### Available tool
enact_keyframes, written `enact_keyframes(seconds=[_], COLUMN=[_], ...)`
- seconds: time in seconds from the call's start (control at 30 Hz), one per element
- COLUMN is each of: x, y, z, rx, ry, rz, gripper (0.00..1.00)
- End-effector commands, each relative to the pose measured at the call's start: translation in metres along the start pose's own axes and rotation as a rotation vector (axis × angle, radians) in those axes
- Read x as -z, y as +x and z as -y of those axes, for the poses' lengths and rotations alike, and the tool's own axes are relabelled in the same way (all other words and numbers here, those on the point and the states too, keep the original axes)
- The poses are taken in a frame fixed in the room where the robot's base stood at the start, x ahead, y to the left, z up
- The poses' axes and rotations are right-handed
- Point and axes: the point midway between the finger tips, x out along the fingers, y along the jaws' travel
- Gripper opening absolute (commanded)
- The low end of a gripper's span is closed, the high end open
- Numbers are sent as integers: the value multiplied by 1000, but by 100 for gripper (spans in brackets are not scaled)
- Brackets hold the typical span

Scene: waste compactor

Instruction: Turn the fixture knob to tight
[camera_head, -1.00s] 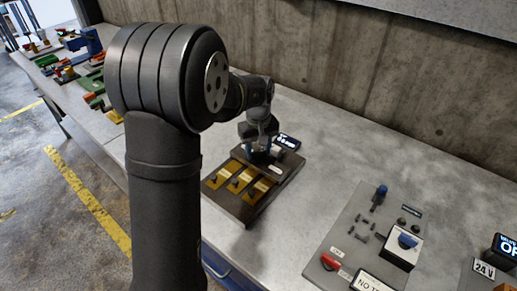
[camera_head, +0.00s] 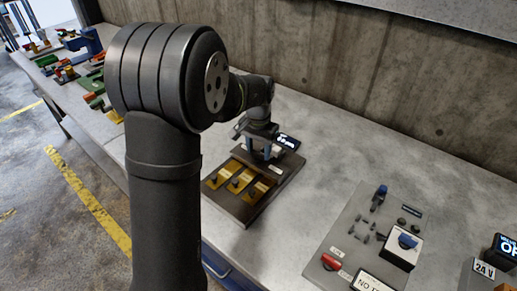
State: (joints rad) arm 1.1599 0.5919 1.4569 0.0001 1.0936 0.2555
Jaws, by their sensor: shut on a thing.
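The fixture is a dark board (camera_head: 280,181) on the grey bench, with three brass-coloured strips (camera_head: 240,182) across its front. A small lit display (camera_head: 286,141) stands at its back right; its text is too small to read. My gripper (camera_head: 262,158) points down over the back part of the board, with bluish fingers at board level. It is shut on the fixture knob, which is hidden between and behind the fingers. The knob's setting cannot be seen.
To the right, a grey panel (camera_head: 345,228) carries a red handle (camera_head: 331,262), a blue-topped part (camera_head: 380,192) and a white box with a blue knob (camera_head: 402,248). A concrete wall (camera_head: 400,100) rises behind. Bare bench lies between fixture and panel.

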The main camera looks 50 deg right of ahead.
Motion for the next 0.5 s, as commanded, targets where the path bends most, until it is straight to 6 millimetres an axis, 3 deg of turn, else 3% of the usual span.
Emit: enact_keyframes(seconds=[0.5], x=[1], y=[-2], z=[0], rx=[1], ry=[167], rz=[-4], gripper=[23])
